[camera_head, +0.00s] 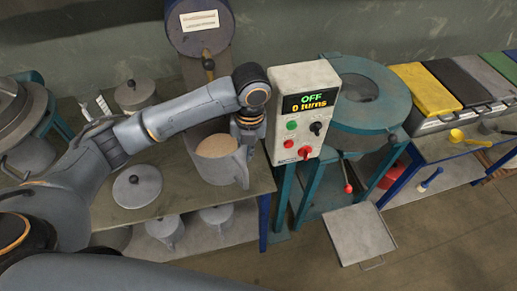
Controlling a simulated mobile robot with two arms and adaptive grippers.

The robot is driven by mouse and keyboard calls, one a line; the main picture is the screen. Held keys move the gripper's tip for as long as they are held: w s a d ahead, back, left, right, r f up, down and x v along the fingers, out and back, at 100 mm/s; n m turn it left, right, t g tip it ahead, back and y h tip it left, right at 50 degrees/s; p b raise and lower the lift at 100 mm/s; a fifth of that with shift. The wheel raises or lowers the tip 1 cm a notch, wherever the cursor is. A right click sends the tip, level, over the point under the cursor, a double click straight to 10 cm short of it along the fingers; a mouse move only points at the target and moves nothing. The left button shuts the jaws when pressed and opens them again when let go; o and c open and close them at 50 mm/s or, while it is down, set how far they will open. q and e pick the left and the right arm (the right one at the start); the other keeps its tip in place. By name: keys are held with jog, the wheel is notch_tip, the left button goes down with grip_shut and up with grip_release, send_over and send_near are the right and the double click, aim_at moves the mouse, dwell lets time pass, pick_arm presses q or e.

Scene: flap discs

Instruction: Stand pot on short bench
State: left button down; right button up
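A grey pot (222,168) with brown contents stands upright on the left table (185,195), below the spout of a drum. My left gripper (247,148) reaches down at the pot's right side, by its rim and handle. Its fingertips are too small and partly hidden, so I cannot tell whether they are closed on the handle. A low square grey surface (358,234) with a thin bar at its front is on the floor at right; I cannot tell if it is the short bench. My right gripper is not in view.
A control box (303,112) reading "OFF, 0 turns" stands right of the pot, before a round teal machine (363,93). A lid (137,186) lies left of the pot. Coloured bins (428,88) stand far right. Floor is clear at lower right.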

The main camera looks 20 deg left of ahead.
aim_at(227, 152)
pick_arm(q)
jog(key=w+a+f, duration=0.1)
jog(key=a+f, duration=0.1)
jog(key=a+f+p, duration=0.1)
jog(key=a+f, duration=0.1)
jog(key=w+a+f+p, duration=0.1)
jog(key=a+f, duration=0.1)
jog(key=shift+w+a+f, duration=0.1)
jog(key=shift+w+a, duration=0.2)
jog(key=shift+a, duration=0.05)
jog(key=f, duration=0.2)
jog(key=shift+a+f+p, duration=0.3)
jog(key=shift+f, duration=0.1)
jog(key=shift+w+f, duration=0.1)
jog(key=shift+f, duration=0.4)
jog(key=shift+f, duration=0.1)
jog(key=c, duration=1.8)
grip_release()
jog(key=shift+f, duration=0.1)
jog(key=shift+o, duration=1.4)
jog(key=shift+s, duration=0.2)
